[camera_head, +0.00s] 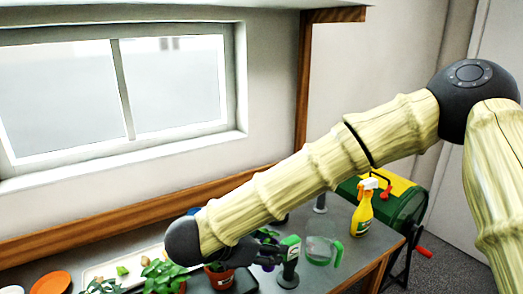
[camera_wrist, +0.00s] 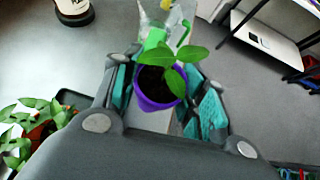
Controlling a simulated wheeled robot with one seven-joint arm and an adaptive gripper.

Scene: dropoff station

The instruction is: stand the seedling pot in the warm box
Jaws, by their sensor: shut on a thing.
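The seedling pot (camera_wrist: 152,103) is purple, with dark soil and a few broad green leaves, in the wrist view. My gripper (camera_wrist: 163,92) is shut on it, with a teal-padded finger on each side of the pot. The pot looks roughly upright; its base is hidden. In the head view my gripper (camera_head: 262,246) is over the grey bench, mostly behind my arm, and only a little purple shows by it. I cannot make out the warm box for certain in either view.
Potted plants (camera_head: 160,277), an orange saucer (camera_head: 52,283) and a white tray (camera_head: 104,270) are at the left of the bench. A clear jug with a green handle (camera_head: 321,250) and a yellow spray bottle (camera_head: 362,212) stand right of my gripper. A green drum (camera_head: 405,213) is beyond the bench.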

